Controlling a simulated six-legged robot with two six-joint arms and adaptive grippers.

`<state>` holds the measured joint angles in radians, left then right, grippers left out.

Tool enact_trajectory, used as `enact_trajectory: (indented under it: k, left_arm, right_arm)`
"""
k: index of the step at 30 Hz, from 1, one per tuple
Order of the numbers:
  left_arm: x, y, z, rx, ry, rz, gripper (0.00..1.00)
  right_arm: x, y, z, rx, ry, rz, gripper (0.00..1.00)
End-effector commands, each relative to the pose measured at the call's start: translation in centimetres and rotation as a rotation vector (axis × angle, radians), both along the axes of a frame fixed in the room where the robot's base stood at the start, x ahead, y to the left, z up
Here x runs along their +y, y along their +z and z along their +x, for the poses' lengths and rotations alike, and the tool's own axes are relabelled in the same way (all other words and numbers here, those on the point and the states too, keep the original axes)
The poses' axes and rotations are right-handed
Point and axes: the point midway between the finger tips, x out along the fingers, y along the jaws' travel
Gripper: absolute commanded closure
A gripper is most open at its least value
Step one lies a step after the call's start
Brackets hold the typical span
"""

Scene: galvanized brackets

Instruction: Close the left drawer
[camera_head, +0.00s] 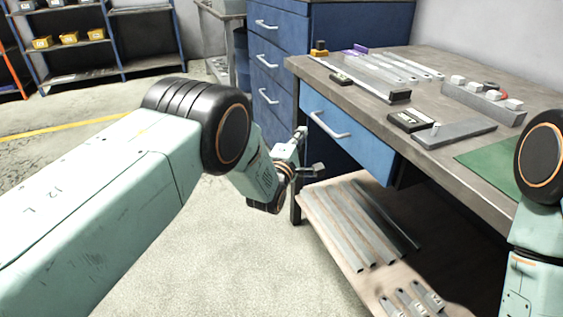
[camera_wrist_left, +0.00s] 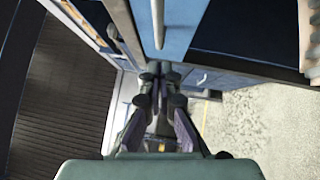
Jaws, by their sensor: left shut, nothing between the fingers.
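The left drawer (camera_head: 345,135) is a blue front under the workbench's left end, with a pale bar handle (camera_head: 329,126). In the head view it looks close to the bench edge; how far out it stands is hard to tell. My left gripper (camera_head: 310,153) is just left of and below the handle, beside the drawer's lower left corner. In the left wrist view its fingers (camera_wrist_left: 160,73) are together and empty, with the handle (camera_wrist_left: 158,22) and blue front (camera_wrist_left: 182,22) above them. Contact cannot be judged. My right gripper is out of view; only its arm shows at the right edge.
The workbench (camera_head: 440,75) carries metal bars, a grey block and a green mat (camera_head: 492,160). Its lower shelf (camera_head: 335,243) holds several long bars. A blue drawer cabinet (camera_head: 283,40) stands behind. Open floor (camera_head: 260,260) lies left of the bench.

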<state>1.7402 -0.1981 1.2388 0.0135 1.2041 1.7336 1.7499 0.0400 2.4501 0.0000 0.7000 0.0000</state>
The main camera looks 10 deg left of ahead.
Motion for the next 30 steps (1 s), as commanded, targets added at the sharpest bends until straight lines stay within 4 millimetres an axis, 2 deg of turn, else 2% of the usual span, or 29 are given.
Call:
enact_trajectory:
  k: [15, 22, 26, 29, 30]
  left_arm:
    - [1.4, -1.1, -8.0, 0.005, 0.001, 0.000, 1.00]
    - [1.7, -1.3, -9.5, -0.001, 0.004, 0.016, 1.00]
    - [1.8, -2.1, -9.6, 0.008, 0.019, 0.149, 1.00]
    - [2.1, -4.8, -10.5, 0.079, 0.024, 0.357, 1.00]
    - [2.3, -6.2, -11.3, 0.122, 0.018, 0.452, 1.00]
  right_arm:
    - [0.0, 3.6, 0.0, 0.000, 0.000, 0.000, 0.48]
    - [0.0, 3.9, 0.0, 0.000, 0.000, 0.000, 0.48]
    - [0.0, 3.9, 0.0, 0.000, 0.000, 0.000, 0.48]
    - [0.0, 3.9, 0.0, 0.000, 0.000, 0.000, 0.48]
    - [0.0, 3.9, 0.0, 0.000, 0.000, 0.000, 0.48]
